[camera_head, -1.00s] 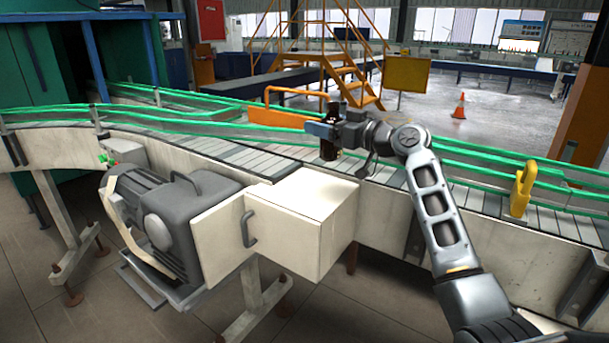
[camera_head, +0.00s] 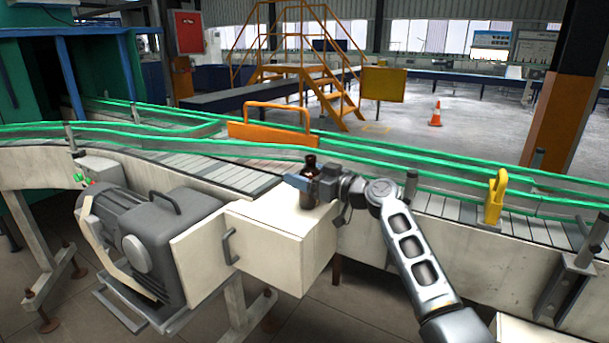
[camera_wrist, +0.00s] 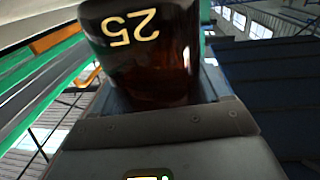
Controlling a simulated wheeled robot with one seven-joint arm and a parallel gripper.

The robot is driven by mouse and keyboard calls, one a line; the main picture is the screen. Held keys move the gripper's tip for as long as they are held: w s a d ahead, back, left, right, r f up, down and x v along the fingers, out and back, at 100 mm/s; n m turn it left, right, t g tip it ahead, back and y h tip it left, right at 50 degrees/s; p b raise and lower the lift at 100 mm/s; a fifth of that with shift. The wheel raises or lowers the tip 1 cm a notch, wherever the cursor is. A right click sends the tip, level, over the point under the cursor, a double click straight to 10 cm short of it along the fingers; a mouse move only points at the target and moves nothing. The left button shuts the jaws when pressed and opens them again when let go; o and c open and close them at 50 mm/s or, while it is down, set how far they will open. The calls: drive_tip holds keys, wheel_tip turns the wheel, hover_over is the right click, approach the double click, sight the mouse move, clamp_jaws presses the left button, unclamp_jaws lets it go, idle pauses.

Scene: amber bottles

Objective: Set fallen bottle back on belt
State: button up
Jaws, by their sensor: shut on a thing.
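The dark amber bottle (camera_head: 310,162) is in my gripper (camera_head: 308,188) in the head view. It looks upright, with its neck above the jaws and its lower part partly hidden by them. My gripper is shut on it. The bottle appears in front of the near side of the conveyor belt (camera_head: 240,177), over or by the top of the white box; I cannot tell whether its base touches anything. The wrist view shows the brown bottle (camera_wrist: 160,75) close up between the jaws, with the number 25 upside down on its dark label.
Green guide rails (camera_head: 440,182) run along both sides of the belt. The white box (camera_head: 275,230) and a grey motor (camera_head: 160,235) stand at the near side. A yellow bracket (camera_head: 495,198) is on the right. An orange barrier (camera_head: 268,133) stands behind the belt.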

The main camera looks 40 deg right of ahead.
drive_tip(key=shift+f, duration=0.15)
drive_tip(key=o, duration=1.2)
drive_tip(key=shift+r, duration=0.25)
drive_tip(key=b+v, duration=0.2)
drive_tip(key=v, duration=1)
drive_tip(key=shift+f, duration=0.2)
